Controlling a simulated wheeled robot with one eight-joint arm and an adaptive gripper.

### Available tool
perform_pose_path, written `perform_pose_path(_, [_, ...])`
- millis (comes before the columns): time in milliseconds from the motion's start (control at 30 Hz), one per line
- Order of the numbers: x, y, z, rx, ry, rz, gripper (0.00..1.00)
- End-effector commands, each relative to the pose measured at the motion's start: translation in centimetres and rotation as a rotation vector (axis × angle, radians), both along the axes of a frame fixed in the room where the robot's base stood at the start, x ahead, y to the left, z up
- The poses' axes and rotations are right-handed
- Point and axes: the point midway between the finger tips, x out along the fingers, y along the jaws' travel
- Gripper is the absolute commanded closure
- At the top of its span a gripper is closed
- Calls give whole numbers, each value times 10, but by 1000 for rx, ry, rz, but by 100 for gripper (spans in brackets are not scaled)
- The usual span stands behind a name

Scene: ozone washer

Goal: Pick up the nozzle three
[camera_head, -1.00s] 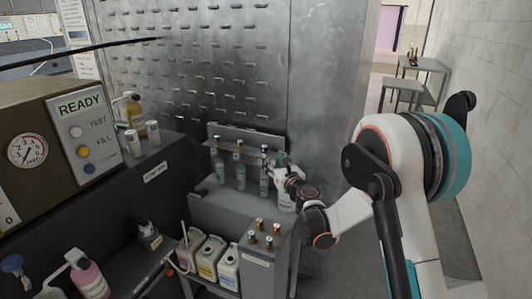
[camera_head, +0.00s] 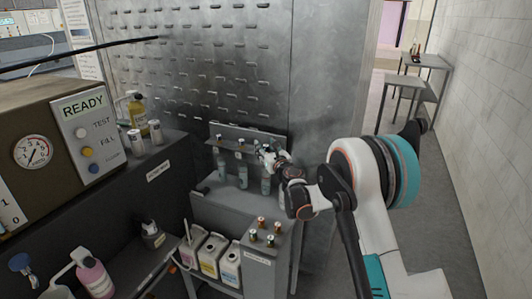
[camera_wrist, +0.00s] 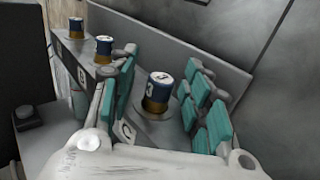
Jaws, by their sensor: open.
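Nozzle three (camera_wrist: 158,92) has a white top, a dark blue band marked 3 and a gold base. It stands upright in the wrist view, in a grey holder. My gripper (camera_wrist: 164,92) is open, with its teal-padded fingers on either side of the nozzle; whether they touch it I cannot tell. Two similar nozzles, a nearer one (camera_wrist: 103,46) and a farther one (camera_wrist: 75,28), stand in a row to the left. In the head view my gripper (camera_head: 268,154) is at the right end of the rack (camera_head: 262,135) and hides the top of the third nozzle.
The rack's grey back plate (camera_wrist: 190,40) rises close behind the fingers. Below the rack, several short nozzles (camera_head: 263,224) stand on a grey stand beside white jugs (camera_head: 211,252). A metal wall (camera_head: 315,90) is behind. The floor at the right (camera_head: 440,190) is clear.

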Motion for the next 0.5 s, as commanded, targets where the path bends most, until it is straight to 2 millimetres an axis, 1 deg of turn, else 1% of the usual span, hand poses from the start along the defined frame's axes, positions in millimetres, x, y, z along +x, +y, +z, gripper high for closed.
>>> perform_pose_path(67, [0, 0, 0, 0, 0, 0, 56])
perform_pose_path(100, [0, 0, 0, 0, 0, 0, 58])
perform_pose_path(167, [0, 0, 0, 0, 0, 0, 72])
perform_pose_path(200, [0, 0, 0, 0, 0, 0, 81])
perform_pose_path(300, [-1, 0, 0, 0, 0, 0, 100])
perform_pose_path(500, [-1, 0, 0, 0, 0, 0, 100])
